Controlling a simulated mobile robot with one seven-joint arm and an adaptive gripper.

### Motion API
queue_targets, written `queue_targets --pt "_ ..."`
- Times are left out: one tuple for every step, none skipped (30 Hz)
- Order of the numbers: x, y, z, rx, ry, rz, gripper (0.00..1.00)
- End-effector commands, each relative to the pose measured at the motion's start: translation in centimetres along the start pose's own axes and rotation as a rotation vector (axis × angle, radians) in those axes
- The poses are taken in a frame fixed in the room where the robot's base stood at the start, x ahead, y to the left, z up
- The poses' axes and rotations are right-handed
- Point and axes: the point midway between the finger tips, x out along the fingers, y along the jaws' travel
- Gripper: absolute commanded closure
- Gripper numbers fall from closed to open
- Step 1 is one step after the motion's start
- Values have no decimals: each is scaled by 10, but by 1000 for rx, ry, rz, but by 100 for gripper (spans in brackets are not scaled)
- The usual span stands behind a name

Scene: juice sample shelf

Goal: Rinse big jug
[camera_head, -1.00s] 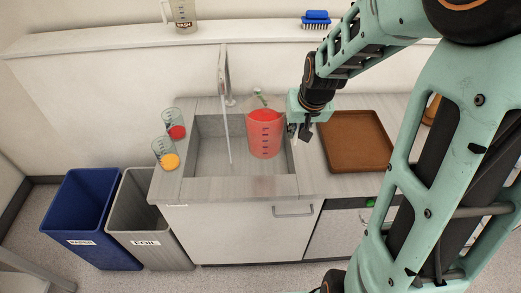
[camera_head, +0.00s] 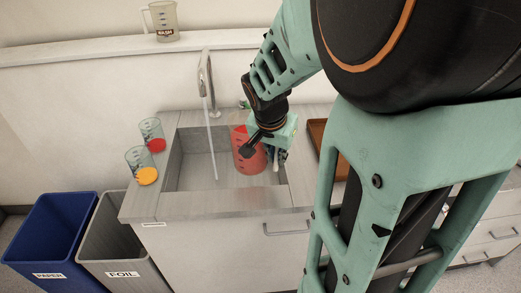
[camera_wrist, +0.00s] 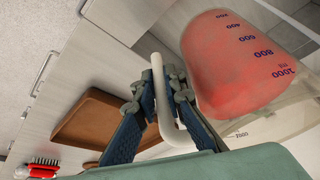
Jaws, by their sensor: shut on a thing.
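The big jug (camera_head: 248,160) is clear with blue volume marks and holds red liquid. It is at the right side of the sink (camera_head: 187,160), right of the water stream (camera_head: 212,150) from the tap, apart from it. My gripper (camera_head: 277,155) is at the jug's right. In the wrist view, the fingers (camera_wrist: 160,105) are shut on the jug's pale handle (camera_wrist: 165,100), and the jug (camera_wrist: 235,65) shows beside them. My arm hides part of the jug in the head view, so I cannot tell its exact tilt or height.
Beakers with red (camera_head: 153,138) and orange (camera_head: 142,168) contents stand left of the sink. A brown tray (camera_head: 318,135) lies to the right, partly hidden. A jug labelled WASH (camera_head: 164,22) stands on the ledge. Paper (camera_head: 57,240) and foil (camera_head: 123,235) bins stand at lower left.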

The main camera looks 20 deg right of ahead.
Motion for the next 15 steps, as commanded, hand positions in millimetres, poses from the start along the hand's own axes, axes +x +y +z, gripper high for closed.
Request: queue_targets --pt "5 5 0 29 7 8 100" --pt "5 7 -1 41 10 13 100" --pt "5 9 -1 55 12 18 100" --pt "5 9 -2 61 13 20 100" --pt "5 9 -2 66 13 22 100" --pt "5 7 -2 70 14 22 100" --pt "4 6 -2 70 14 23 100" --pt "4 3 -2 69 14 23 100" --pt "4 0 -2 68 14 22 100" --pt "4 -3 -2 68 14 22 100" --pt "5 -6 -2 67 14 21 100" --pt "5 -11 -2 66 14 21 100" --pt "5 -14 -2 66 14 21 100" --pt "5 -17 -2 67 13 21 100" --pt "5 -20 -2 67 13 22 100"
